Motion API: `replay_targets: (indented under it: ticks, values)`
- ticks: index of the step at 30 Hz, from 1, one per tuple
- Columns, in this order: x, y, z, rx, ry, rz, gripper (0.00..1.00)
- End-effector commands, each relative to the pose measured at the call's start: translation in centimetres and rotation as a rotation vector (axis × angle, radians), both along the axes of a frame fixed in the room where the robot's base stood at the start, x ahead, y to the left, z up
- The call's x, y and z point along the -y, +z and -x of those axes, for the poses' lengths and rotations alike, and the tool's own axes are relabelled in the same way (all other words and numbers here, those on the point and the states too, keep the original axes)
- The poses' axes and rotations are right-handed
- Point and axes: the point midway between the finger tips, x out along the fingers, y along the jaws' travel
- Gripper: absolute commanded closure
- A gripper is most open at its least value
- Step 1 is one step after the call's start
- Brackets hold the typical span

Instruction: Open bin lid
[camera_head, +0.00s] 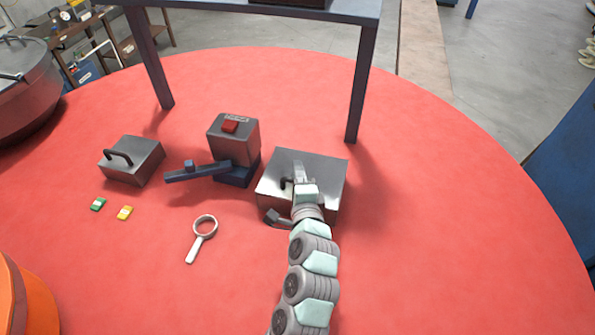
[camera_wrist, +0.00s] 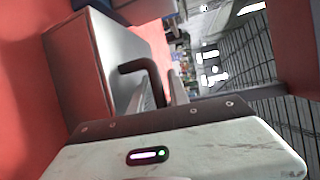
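The bin is a grey metal box (camera_head: 328,173) on the red table, right of centre in the head view; its flat top looks shut. In the wrist view, the metal box (camera_wrist: 105,60) is at the left, with a dark bent handle (camera_wrist: 134,66) on it. My gripper (camera_head: 298,170) is over the box's top, beside the handle. In the wrist view, the fingers of my gripper (camera_wrist: 162,88) are apart, with the handle's end between them. I cannot tell whether they press on it. My wrist hides part of the box's front.
A smaller metal box with a handle (camera_head: 145,163) stands at the left. A grey device with a red button (camera_head: 233,142) is close to the bin's left. A magnifying glass (camera_head: 202,236) lies in front. A dark raised stand (camera_head: 357,85) is behind. The table's right side is clear.

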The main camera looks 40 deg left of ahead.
Motion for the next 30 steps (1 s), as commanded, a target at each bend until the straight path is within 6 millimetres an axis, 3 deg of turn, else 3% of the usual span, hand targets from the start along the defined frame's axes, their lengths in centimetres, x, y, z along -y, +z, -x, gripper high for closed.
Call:
replay_targets:
  ticks: [10,18,30]
  values:
    - [-0.22,-0.15,-0.16,-0.001,0.000,0.001,0.79]
    - [-0.21,-0.13,-0.15,-0.001,0.000,0.001,1.00]
    - [-0.21,-0.12,-0.16,-0.001,0.000,-0.001,1.00]
